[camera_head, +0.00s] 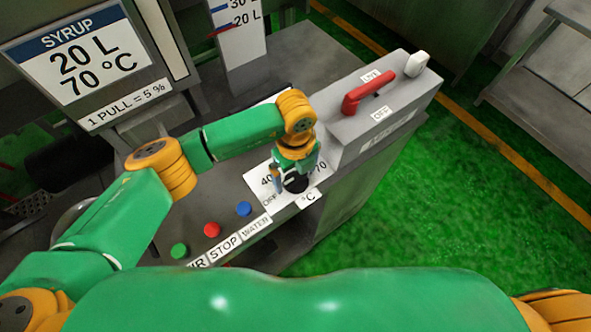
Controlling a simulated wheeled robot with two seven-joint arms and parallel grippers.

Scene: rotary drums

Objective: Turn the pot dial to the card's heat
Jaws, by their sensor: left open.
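The syrup card (88,62) at the upper left reads 20 L and 70 °C. The white dial plate (258,182) on the panel shows marks for OFF, 40 and 70, with a °C label (309,197) beside it. My left gripper (293,184) is open and points down over the dial plate. A dark round part shows at its fingertips, apparently the dial; the gripper hides most of it, so its pointer setting and any contact cannot be told. My right gripper is out of view.
Green (179,250), red (211,229) and blue (244,208) buttons sit left of the dial. A red lever (368,92) with LIVE and OFF labels stands on a grey box (372,122) behind right. A level gauge (238,32) stands at the back. Green floor lies right.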

